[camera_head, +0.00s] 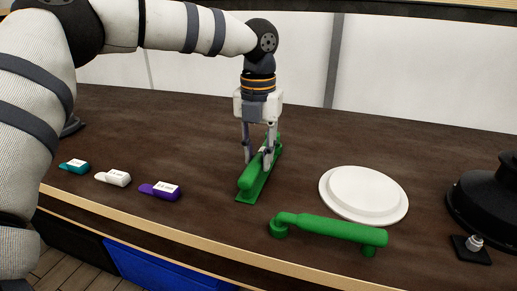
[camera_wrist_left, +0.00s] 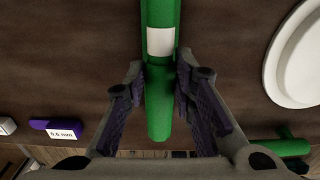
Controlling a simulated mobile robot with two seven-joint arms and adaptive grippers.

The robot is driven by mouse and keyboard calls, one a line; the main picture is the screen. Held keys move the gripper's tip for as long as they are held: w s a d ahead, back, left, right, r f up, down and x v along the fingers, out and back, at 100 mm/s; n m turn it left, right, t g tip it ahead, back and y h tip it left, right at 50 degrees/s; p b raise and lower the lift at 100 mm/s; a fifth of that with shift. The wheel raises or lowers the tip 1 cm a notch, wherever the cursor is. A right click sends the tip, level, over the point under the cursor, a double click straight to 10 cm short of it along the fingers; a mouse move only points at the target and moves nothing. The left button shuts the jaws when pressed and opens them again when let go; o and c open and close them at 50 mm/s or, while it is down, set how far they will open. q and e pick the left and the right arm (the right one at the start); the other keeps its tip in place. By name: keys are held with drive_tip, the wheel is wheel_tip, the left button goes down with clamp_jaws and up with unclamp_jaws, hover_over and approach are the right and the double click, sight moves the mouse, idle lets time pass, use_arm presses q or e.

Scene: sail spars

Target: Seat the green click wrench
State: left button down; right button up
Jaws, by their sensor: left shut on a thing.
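A green round-bodied tool with a white label, which looks like the green click wrench (camera_head: 250,174), lies lengthwise over a flat green strip (camera_head: 252,193) on the table. It also shows in the left wrist view (camera_wrist_left: 159,112), running up between the fingers. My left gripper (camera_head: 257,160) comes straight down from above and is shut on it, one finger on each side. Whether the tool touches the strip is hard to tell. A second green piece (camera_head: 330,229), with a round left end and a short stub under its right end, lies nearer the front edge. My right gripper is not in view.
A white round plate (camera_head: 363,194) lies to the right. Teal (camera_head: 74,166), white (camera_head: 113,178) and purple (camera_head: 160,191) labelled tags lie to the left. A black square with a metal stud (camera_head: 475,243) and a large black base (camera_head: 490,200) stand far right. The back is clear.

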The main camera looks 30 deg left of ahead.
sight(258, 155)
use_arm(q)
drive_tip(key=c, duration=1.3)
unclamp_jaws()
wheel_tip(258, 155, up, 12)
